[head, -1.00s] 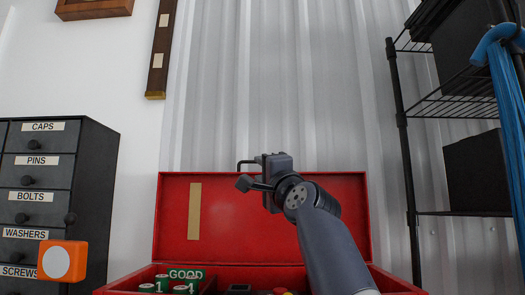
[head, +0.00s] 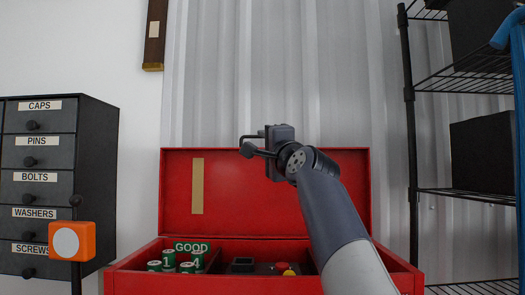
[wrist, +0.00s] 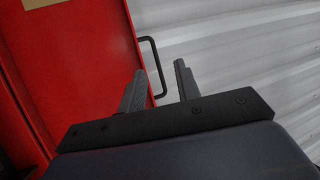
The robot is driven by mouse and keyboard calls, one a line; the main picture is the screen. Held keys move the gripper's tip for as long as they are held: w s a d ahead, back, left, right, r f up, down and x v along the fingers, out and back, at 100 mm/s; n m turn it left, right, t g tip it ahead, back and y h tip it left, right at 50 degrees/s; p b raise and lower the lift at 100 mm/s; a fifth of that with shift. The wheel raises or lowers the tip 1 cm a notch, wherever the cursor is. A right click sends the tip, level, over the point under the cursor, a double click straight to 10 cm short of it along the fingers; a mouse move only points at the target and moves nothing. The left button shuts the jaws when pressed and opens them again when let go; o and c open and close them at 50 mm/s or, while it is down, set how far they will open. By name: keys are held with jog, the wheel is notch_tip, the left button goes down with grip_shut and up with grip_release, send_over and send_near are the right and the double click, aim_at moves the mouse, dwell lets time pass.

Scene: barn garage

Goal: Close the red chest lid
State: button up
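The red chest stands open, its lid (head: 300,203) upright at the back against the corrugated wall. A thin black bracket handle (head: 251,136) stands on the lid's top edge. It also shows in the wrist view (wrist: 154,62), sticking out from the red lid's edge. My gripper (head: 250,147) is at the lid's top edge, near the handle. In the wrist view my gripper (wrist: 161,70) is open, one finger towards the lid side and one on the far side. The handle lies between them in the picture; contact cannot be told.
The chest body (head: 135,284) holds green cylinders (head: 168,259), a green GOOD piece (head: 191,247), a black box (head: 242,265) and a red and yellow item. A labelled drawer cabinet (head: 100,150) stands left, with an orange box (head: 85,241) in front. A black wire shelf (head: 410,150) stands right.

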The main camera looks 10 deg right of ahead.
jog(key=s+a+f+n+t+y+b, duration=0.1)
jog(key=s+f+b, duration=0.4)
jog(key=b, duration=0.8)
jog(key=shift+s+a+n+t+y, duration=0.15)
jog(key=shift+s+n+t+y, duration=0.25)
jog(key=shift+s+n+t, duration=0.25)
jog(key=shift+w+r, duration=0.1)
jog(key=shift+r, duration=0.1)
